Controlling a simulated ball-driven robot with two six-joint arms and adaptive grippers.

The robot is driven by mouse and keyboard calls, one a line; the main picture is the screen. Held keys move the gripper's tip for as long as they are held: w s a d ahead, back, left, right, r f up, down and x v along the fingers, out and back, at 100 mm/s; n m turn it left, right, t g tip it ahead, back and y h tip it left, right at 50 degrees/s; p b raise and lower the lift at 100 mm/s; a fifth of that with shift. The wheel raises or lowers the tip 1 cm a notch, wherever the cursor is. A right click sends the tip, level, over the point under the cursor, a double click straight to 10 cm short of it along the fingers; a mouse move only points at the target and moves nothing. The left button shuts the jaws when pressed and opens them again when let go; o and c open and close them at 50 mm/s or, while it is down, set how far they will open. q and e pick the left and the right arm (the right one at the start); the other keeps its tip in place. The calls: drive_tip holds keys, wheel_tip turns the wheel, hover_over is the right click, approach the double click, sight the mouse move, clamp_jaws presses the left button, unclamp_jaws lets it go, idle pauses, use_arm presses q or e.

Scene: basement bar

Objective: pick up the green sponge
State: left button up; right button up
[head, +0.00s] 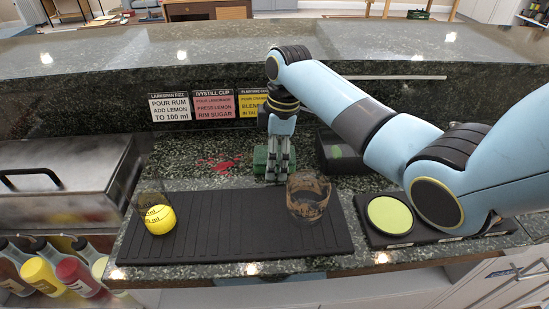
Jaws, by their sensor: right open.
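The green sponge (260,160) lies on the speckled counter behind the black bar mat, near the back wall. My right gripper (277,176) points down at the sponge, and its fingers hide part of it. The gripper is open. I cannot tell whether the fingers touch the sponge or stand just in front of it. My left gripper is not in view.
A glass (308,197) stands on the ribbed black mat (235,225), close to my right gripper. A dark box (338,153) sits right of the sponge. Recipe cards (214,105) line the back wall.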

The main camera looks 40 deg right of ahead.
drive_tip(key=c, duration=0.9)
drive_tip(key=shift+o, duration=0.2)
wheel_tip(320, 180, up, 10)
drive_tip(key=shift+r, duration=0.1)
drive_tip(key=shift+o, duration=0.5)
drive_tip(key=shift+w, duration=0.1)
drive_tip(key=c, duration=0.4)
